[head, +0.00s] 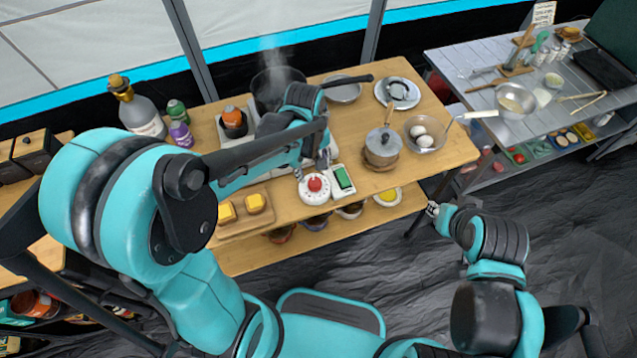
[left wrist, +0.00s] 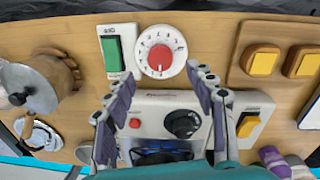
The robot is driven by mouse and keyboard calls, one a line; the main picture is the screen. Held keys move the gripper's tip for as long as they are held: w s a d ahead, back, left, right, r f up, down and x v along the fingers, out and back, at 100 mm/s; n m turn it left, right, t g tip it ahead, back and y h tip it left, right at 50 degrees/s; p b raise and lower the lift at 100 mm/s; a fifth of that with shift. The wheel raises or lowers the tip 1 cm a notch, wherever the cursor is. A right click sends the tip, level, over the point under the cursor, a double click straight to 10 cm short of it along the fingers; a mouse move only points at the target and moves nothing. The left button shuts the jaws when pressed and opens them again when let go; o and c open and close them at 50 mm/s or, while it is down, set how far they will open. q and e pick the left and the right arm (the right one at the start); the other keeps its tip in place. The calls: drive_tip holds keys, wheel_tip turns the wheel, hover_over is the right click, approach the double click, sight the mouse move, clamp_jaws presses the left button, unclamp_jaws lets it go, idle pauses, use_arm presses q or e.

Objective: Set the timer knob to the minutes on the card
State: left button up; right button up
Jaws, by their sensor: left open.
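The timer (head: 314,187) is a white round dial with a red knob, near the front edge of the wooden table; the red knob (left wrist: 159,58) also shows in the left wrist view. Marks ring the dial but are too small to read. My left gripper (head: 322,162) is just behind the timer. In the left wrist view, the left gripper (left wrist: 162,85) has its fingers spread, with the dial beyond and between the tips, nothing held. A white card (head: 543,13) stands on the far right table, its writing unreadable. My right gripper (head: 433,209) hangs off the wooden table's right front.
A white box with a green switch (left wrist: 113,53) stands beside the timer. A cooker with a black knob (left wrist: 182,123) lies behind it. A steaming pot (head: 275,88), a lidded pot (head: 382,141) and a board with yellow blocks (head: 232,229) are nearby.

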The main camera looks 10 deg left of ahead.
sight(315, 183)
use_arm(q)
drive_tip(key=f+b, duration=0.1)
drive_tip(key=f, duration=0.2)
drive_tip(key=f+b, duration=0.1)
drive_tip(key=f, duration=0.2)
drive_tip(key=shift+w+d+f, duration=0.15)
drive_tip(key=shift+w+f, duration=0.05)
drive_tip(key=shift+f, duration=0.1)
drive_tip(key=shift+c, duration=0.3)
drive_tip(key=c, duration=1.1)
